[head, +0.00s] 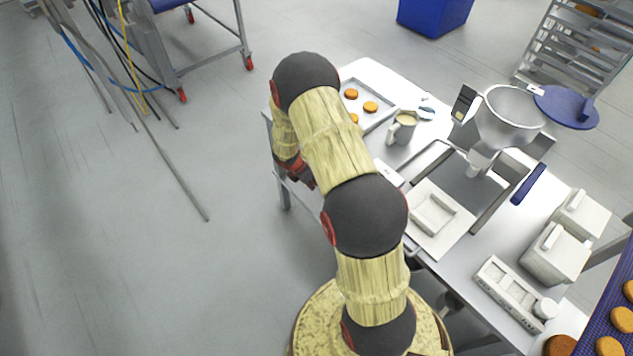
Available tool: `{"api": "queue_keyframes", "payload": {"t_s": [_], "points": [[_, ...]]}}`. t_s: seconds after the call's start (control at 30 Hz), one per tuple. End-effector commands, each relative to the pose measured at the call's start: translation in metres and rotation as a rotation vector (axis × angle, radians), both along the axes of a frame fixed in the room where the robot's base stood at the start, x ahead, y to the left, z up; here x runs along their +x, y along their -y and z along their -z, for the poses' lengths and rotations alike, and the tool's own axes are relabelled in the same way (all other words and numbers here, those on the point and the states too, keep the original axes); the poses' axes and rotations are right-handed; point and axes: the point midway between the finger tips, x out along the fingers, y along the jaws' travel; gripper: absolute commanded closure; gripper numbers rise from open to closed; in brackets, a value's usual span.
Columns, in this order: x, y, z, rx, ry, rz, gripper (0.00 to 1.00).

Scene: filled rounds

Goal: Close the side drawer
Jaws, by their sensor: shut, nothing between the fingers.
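The side drawer cannot be made out; my arm covers much of the near left side of the steel work table (390,78), and the part below the table top is mostly hidden. My gripper (303,180) shows only in part as a dark and red shape at the table's left edge, below the table top's far left corner. It is shut, with nothing seen in it. Whether it touches the drawer or the table side cannot be told.
On the table are a tray (384,83) with round biscuits, a jug (402,127), a hopper machine (508,112), white containers (553,254) and a small white block tray (506,291). A blue bin (434,15) and rack (575,45) stand beyond.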

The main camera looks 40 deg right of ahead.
Motion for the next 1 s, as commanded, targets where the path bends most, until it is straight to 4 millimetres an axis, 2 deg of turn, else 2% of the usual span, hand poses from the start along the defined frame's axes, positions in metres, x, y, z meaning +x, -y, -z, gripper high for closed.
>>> {"api": "queue_keyframes", "payload": {"t_s": [0.1, 0.3, 0.5, 0.7, 1.0], "points": [[0.006, -0.021, -0.004, 0.000, 0.001, 0.000, 1.00], [0.005, -0.036, -0.050, 0.000, 0.003, 0.002, 1.00], [0.005, -0.048, -0.080, 0.000, 0.002, 0.001, 1.00], [0.004, -0.054, -0.091, 0.001, -0.001, 0.002, 1.00], [0.004, -0.054, -0.092, 0.001, 0.007, 0.023, 1.00]]}}
